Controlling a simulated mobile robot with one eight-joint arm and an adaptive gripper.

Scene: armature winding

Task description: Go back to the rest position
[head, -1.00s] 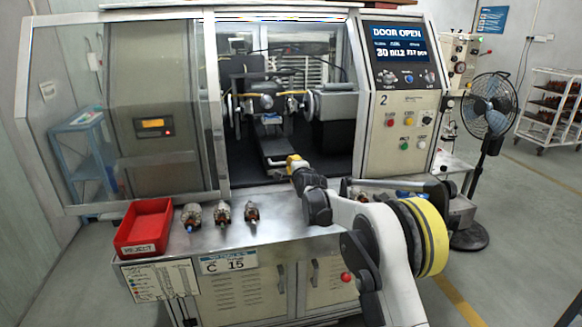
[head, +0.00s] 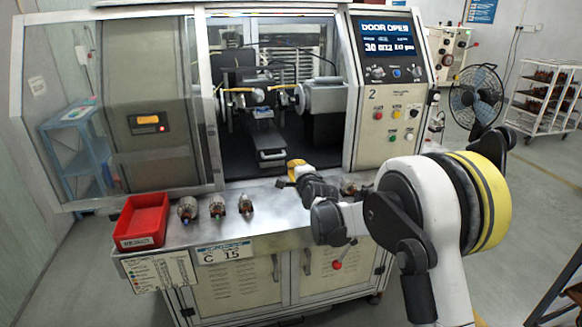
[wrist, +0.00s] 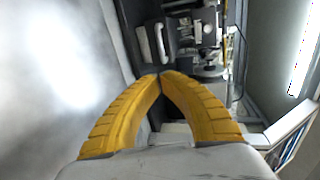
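My gripper (head: 293,168) has yellow fingers and is held over the front edge of the machine's opening, above the steel bench, in the head view. In the wrist view its two yellow fingers (wrist: 163,76) meet at the tips with nothing between them. The winding machine (head: 262,150) stands open, its screen reading DOOR OPEN. My gripper is apart from the spindles and fixture (head: 258,98) inside. The fixture also shows in the wrist view (wrist: 208,62), beyond the fingertips.
A red reject bin (head: 142,222) and three armatures (head: 217,207) stand on the left of the steel bench (head: 275,222). A fan (head: 477,98) and a white rack (head: 545,100) stand at the right. The bench between the armatures and my arm is clear.

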